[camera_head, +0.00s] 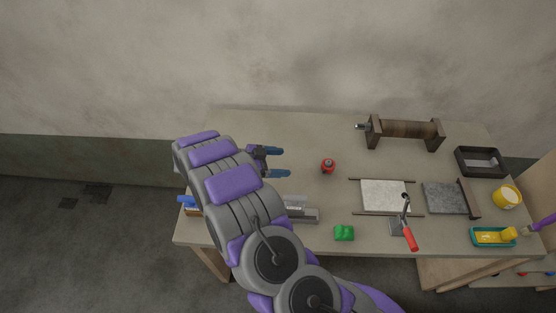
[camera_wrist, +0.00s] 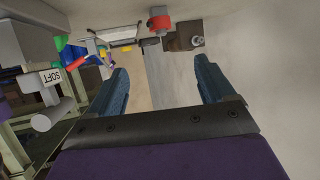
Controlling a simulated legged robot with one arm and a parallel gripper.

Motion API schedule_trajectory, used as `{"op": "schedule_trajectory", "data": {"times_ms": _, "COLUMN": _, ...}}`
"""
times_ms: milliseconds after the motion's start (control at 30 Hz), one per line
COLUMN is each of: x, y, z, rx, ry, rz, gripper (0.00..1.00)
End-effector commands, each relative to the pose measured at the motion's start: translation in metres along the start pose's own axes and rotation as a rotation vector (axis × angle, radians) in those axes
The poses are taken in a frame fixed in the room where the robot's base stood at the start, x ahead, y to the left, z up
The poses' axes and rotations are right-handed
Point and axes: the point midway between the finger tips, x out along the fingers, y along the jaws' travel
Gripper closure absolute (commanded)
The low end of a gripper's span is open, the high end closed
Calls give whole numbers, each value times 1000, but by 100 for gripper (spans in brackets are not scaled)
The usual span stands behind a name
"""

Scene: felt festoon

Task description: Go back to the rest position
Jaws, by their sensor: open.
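My gripper (camera_head: 278,162) is over the left part of the workbench (camera_head: 250,130) in the head view, its fingers pointing right. In the wrist view my gripper (camera_wrist: 165,88) shows its two blue fingers spread wide, with nothing between them. A small red object (camera_head: 328,166) stands on the bench to the right of the fingers, apart from them. It also seems to show in the wrist view (camera_wrist: 160,22), beyond the fingers. My arm hides part of the bench's left side.
A wooden-framed roller (camera_head: 405,129) stands at the back right. A green block (camera_head: 344,233), a white slab (camera_head: 385,196), a red-handled lever (camera_head: 409,238), a grey slab (camera_head: 443,198), a black tray (camera_head: 480,161), a yellow tub (camera_head: 506,196) and a teal tray (camera_head: 475,238) occupy the bench. The back middle is clear.

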Motion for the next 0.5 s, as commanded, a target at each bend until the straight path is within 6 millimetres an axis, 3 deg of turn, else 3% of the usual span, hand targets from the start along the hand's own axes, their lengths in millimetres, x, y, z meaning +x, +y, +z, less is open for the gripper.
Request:
{"op": "schedule_trajectory", "data": {"times_ms": 333, "x": 0, "y": -6, "z": -3, "rx": 7, "ry": -13, "rz": -20, "gripper": 18}}
{"op": "schedule_trajectory", "data": {"times_ms": 433, "x": -2, "y": -27, "z": -13, "rx": 31, "ry": -56, "rz": -90, "gripper": 18}}
{"op": "schedule_trajectory", "data": {"times_ms": 500, "x": -6, "y": -51, "z": -25, "rx": 56, "ry": -108, "rz": -176, "gripper": 18}}
